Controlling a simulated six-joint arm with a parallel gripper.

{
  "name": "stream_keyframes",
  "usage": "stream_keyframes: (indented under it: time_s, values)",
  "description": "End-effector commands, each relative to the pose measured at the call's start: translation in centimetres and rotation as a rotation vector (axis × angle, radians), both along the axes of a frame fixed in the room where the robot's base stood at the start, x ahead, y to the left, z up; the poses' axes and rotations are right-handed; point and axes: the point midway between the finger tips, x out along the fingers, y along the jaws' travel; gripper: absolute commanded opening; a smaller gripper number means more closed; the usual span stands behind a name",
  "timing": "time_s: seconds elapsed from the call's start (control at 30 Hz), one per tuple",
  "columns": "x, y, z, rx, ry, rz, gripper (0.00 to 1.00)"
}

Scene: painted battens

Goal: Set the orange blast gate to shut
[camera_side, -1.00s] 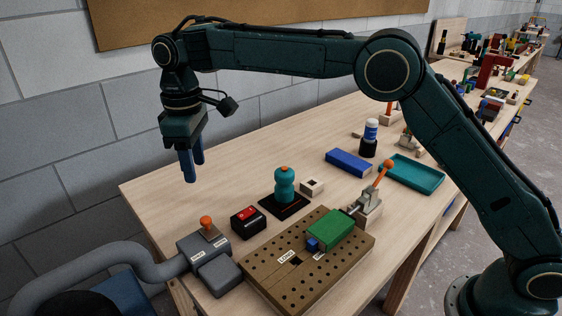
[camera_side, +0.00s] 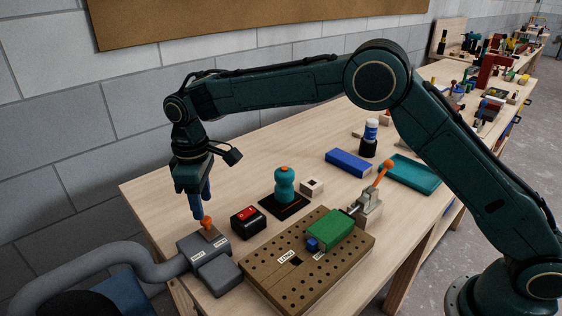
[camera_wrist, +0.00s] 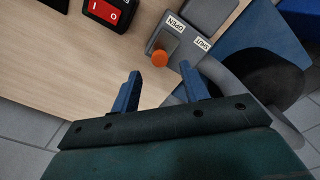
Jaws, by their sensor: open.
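In the wrist view the orange knob (camera_wrist: 159,58) lies by the OPEN label (camera_wrist: 175,24), away from the SHUT label (camera_wrist: 202,43). My gripper (camera_side: 201,214) is above and just behind the knob, pointing down. In the wrist view its two blue fingers (camera_wrist: 161,88) are apart with nothing between them, and the knob is just beyond the tips. I cannot tell the exact height gap.
A black switch box with a red rocker (camera_side: 247,220) stands right of the gate. A brown perforated board (camera_side: 275,270) with a green block (camera_side: 323,229) lies to the right. A grey hose (camera_side: 90,262) leaves the gate leftward.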

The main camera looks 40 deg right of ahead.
Motion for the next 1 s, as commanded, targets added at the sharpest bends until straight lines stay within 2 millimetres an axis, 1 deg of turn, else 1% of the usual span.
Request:
stream_keyframes:
  time_s: [0.03, 0.1, 0.3, 0.47, 0.73, 0.77, 0.9, 0.97, 1.0]
  values:
    - [0.0, 0.0, -0.9, -0.001, 0.003, 0.0, 0.45]
    - [-0.1, 0.0, -1.8, -0.001, 0.003, 0.0, 0.45]
    - [0.0, 0.0, -3.7, -0.001, 0.002, 0.0, 0.45]
    - [0.0, 0.0, -4.3, 0.0, 0.0, 0.0, 0.45]
    - [0.0, 0.0, -4.4, 0.0, 0.0, 0.0, 0.45]
    - [0.0, 0.0, -4.4, 0.0, 0.0, 0.0, 0.41]
    - [0.0, 0.0, -4.4, 0.0, 0.0, 0.0, 0.14]
    - [0.0, 0.0, -4.4, 0.0, 0.0, 0.0, 0.02]
    - [0.0, 0.0, -4.3, 0.0, 0.0, 0.0, 0.0]
